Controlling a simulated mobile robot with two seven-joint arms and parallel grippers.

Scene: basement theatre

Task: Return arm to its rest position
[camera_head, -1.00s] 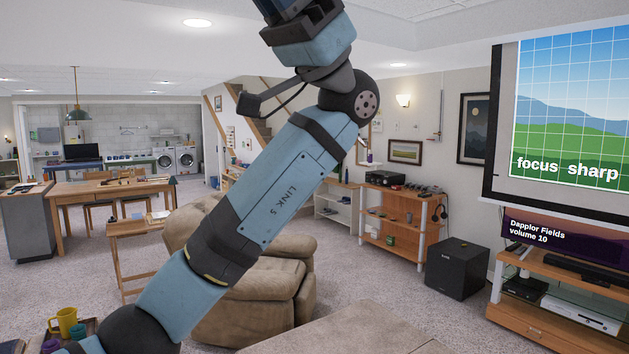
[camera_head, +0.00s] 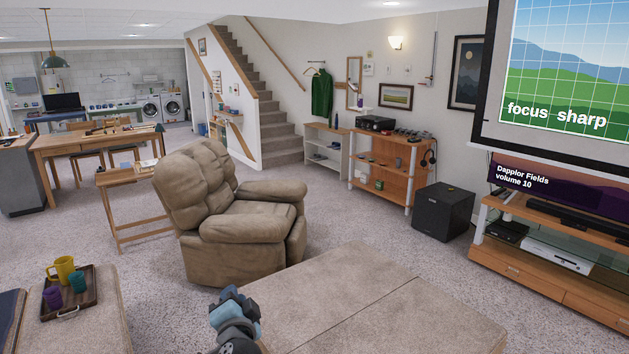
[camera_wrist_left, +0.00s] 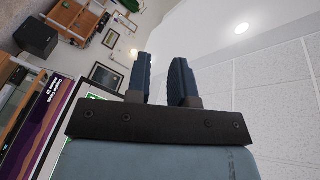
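My left gripper (camera_head: 231,294) shows small at the bottom of the head view, in front of the beige upholstered seat. In the left wrist view its two dark blue fingers (camera_wrist_left: 161,80) stand apart with a gap between them. Nothing is held between them. Behind the fingers the wrist view shows white ceiling and wall. The rest of the left arm is mostly below the head view's lower edge. My right gripper is not in view.
The beige upholstered seat (camera_head: 370,295) fills the near bottom. A recliner (camera_head: 235,220) stands behind it. A tray (camera_head: 88,305) with cups rests at lower left. A black speaker box (camera_head: 443,212) and a media stand (camera_head: 545,275) are at right. Carpet (camera_head: 350,215) is clear between them.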

